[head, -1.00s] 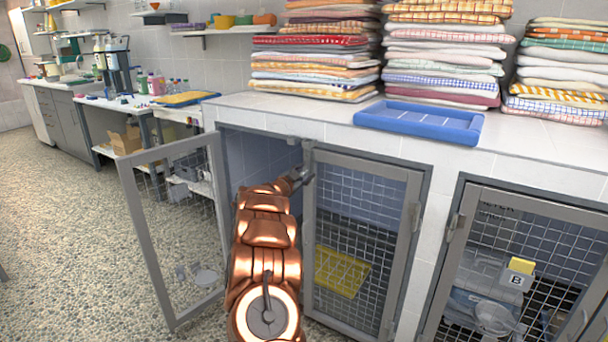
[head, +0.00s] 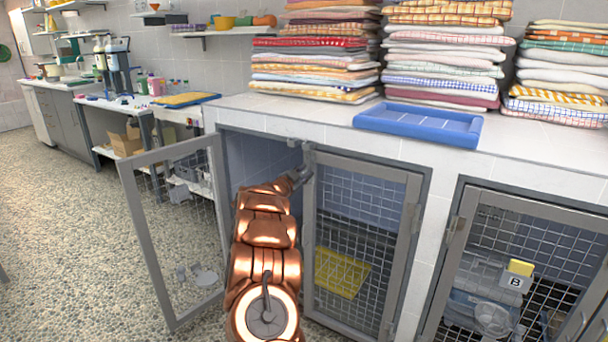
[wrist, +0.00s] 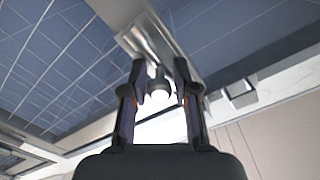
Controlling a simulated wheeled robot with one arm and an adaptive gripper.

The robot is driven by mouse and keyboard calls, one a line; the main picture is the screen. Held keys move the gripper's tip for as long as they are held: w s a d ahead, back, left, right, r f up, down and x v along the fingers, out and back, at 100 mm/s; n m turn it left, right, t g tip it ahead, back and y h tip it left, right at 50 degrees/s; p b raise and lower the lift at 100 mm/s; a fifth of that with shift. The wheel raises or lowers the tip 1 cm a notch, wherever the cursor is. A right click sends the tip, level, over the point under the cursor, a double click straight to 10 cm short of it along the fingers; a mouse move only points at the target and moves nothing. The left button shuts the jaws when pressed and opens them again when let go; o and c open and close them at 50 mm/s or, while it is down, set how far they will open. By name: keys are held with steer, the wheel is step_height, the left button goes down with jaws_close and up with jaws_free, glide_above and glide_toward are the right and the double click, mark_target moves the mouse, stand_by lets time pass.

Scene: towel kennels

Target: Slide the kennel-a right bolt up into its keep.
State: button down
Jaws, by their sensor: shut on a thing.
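The kennel's right door (head: 360,170) is shut, a grey frame with wire mesh. My gripper (wrist: 160,80) is at the top left edge of this door, its fingers pointing up. A metal bar (wrist: 150,40) runs beyond the fingertips. In the head view my gripper (head: 301,176) partly hides the bolt. A small grey fitting (head: 293,142) sits on the upper frame above it and may be the keep. I cannot tell how far the bolt sits in it.
The kennel's left door (head: 180,230) stands open toward the left. A yellow mat (head: 341,271) lies inside behind the right door. A second kennel with a tag marked B (head: 515,282) is at right. A blue tray (head: 420,123) and towel stacks (head: 445,55) are on the counter.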

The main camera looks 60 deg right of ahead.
steer(key=shift+r+p, duration=0.7)
steer(key=shift+r, duration=0.75)
steer(key=c, duration=1)
jaws_free()
steer(key=shift+a+f, duration=0.1)
steer(key=shift+s+a, duration=0.15)
steer(key=shift+a, duration=2.8)
steer(key=shift+s+a, duration=0.1)
steer(key=shift+a, duration=2.85)
